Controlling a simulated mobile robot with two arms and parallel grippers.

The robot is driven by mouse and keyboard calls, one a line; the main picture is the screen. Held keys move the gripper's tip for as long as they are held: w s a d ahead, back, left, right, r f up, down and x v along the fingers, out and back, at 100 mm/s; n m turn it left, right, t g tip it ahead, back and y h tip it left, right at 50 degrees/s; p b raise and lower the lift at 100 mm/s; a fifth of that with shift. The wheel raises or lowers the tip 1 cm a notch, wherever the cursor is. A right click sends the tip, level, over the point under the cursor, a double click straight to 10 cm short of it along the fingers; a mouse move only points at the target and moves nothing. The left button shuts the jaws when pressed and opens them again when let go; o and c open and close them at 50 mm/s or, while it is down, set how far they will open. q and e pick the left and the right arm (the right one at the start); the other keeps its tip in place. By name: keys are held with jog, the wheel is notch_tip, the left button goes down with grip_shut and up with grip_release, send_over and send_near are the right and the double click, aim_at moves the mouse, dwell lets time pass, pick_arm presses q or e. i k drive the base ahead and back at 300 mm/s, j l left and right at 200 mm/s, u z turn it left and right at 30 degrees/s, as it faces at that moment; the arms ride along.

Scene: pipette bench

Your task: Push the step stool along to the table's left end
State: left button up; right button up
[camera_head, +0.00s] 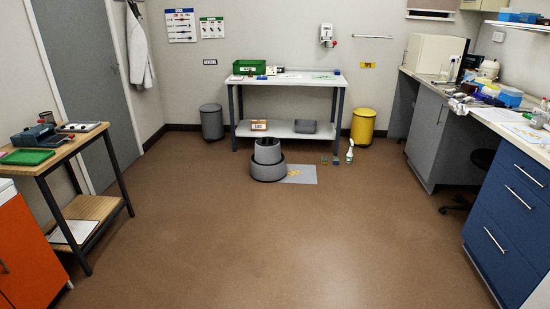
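The step stool (267,171) is a round grey stool with a wide drum base and a narrower top. It stands upright on the brown floor in front of the table (285,79), left of the table's middle. The table has a white top, dark legs and a lower shelf, and stands against the back wall. Its left end (231,110) is to the left of the stool. A grey floor mat (308,174) with yellow marks lies at the stool's right side; the stool hides its left edge. Neither of my grippers shows in the head view.
A grey bin (211,123) stands just left of the table, and a yellow bin (363,126) stands to its right. A spray bottle (350,152) and a small green item (336,160) are on the floor. A wooden side table (95,207) is at left. The foreground floor is clear.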

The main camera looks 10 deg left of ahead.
aim_at(267, 163)
jog(key=i+z, duration=0.25)
jog(key=i, duration=3.4)
